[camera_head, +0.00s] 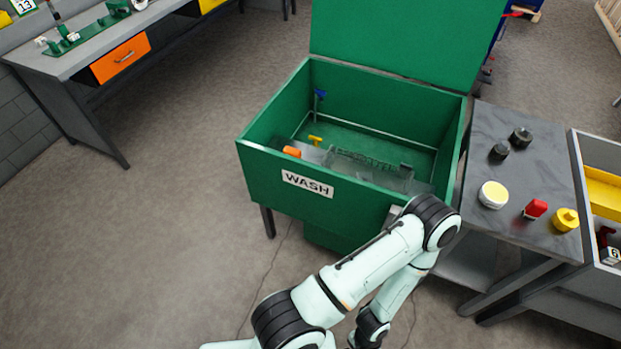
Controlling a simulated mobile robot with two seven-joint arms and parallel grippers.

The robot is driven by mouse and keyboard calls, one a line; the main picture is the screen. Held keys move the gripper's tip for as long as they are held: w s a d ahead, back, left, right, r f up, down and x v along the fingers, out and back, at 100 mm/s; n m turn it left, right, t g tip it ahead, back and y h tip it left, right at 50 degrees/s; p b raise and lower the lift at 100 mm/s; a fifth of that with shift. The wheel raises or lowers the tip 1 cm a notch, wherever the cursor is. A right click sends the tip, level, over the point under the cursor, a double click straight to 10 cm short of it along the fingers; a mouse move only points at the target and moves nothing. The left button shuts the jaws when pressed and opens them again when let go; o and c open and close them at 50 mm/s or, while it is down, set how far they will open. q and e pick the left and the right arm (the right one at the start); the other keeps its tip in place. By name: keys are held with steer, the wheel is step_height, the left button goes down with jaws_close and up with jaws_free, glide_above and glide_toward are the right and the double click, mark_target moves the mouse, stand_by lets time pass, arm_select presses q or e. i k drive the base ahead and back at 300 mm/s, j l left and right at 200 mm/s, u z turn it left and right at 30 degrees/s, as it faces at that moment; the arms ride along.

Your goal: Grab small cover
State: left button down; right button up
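I cannot tell for sure which thing is the small cover. On the grey side table to the right stand a round white piece with a pale yellow top (493,195), a red piece (535,209), a yellow round piece (566,220) and two black round pieces (521,138). One of my arms reaches up from the bottom middle and bends in front of the wash bin's right front corner. Neither gripper can be made out, and no held thing shows.
A green bin marked WASH (262,172) stands open, with an orange piece (292,152) and yellow and blue fittings inside. The grey side table (487,123) adjoins it. A workbench with an orange drawer (121,59) is at upper left. The floor at left is clear.

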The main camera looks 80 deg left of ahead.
mark_target(367, 177)
steer(key=u, duration=1.8)
